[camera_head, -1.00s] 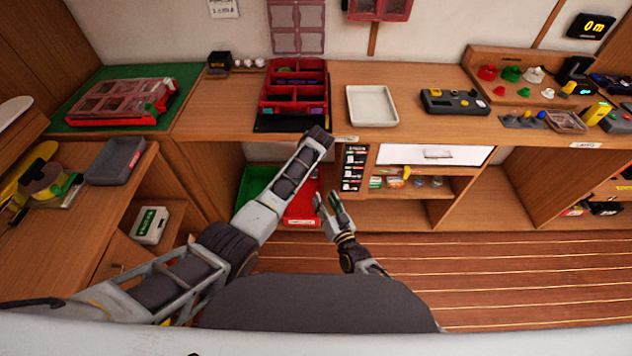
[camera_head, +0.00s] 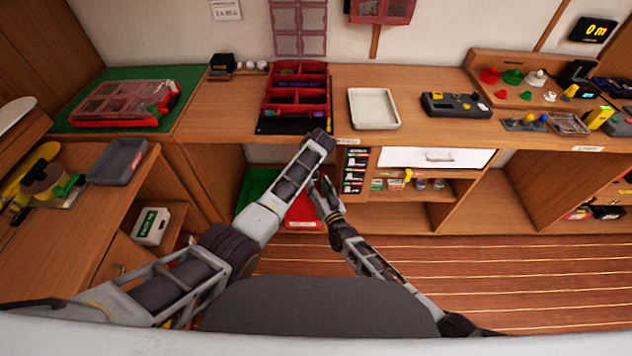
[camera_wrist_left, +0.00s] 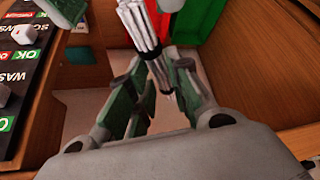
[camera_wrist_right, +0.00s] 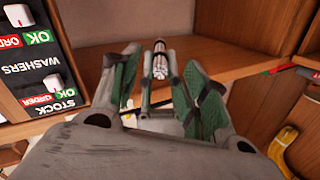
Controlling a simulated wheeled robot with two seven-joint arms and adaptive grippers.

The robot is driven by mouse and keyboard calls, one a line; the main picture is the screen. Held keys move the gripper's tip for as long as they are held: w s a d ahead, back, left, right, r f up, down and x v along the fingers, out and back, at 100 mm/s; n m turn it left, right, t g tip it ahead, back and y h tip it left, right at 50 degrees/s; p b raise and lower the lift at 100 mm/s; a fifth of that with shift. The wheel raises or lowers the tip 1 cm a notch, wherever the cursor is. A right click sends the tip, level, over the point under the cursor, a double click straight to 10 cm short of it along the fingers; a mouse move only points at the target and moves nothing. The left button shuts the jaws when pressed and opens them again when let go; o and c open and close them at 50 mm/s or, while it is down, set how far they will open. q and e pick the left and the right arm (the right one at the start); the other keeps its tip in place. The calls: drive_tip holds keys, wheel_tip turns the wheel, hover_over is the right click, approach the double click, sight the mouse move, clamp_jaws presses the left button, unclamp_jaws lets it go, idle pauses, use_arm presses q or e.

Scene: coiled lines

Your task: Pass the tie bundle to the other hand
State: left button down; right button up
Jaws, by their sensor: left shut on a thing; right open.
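The tie bundle (camera_wrist_left: 140,28) is a pale, slim bunch with a dark band. In the left wrist view, my left gripper (camera_wrist_left: 160,95) is shut on its lower part, and the rest sticks out beyond the fingers. In the right wrist view, the bundle (camera_wrist_right: 160,62) shows end-on between the spread green-padded fingers of my right gripper (camera_wrist_right: 162,90). I cannot tell whether these touch it. In the head view, my right gripper (camera_head: 323,190) is beside the end of my left arm, below the counter's front edge. My left fingers and the bundle are hidden there.
A green bin (camera_head: 257,186) and a red bin (camera_head: 300,216) are just below and behind the grippers. A label panel (camera_head: 355,170) and an open shelf are close to the right. The counter above holds a red organiser (camera_head: 296,85) and a white tray (camera_head: 373,108).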

drive_tip(key=shift+x, duration=1.1)
clamp_jaws()
use_arm(q)
drive_tip(key=c, duration=1.2)
unclamp_jaws()
drive_tip(key=shift+c, duration=0.2)
drive_tip(key=shift+r, duration=0.1)
drive_tip(key=v, duration=1.1)
drive_tip(key=shift+s+r, duration=0.2)
drive_tip(key=shift+r, duration=0.15)
drive_tip(key=shift+f, duration=0.1)
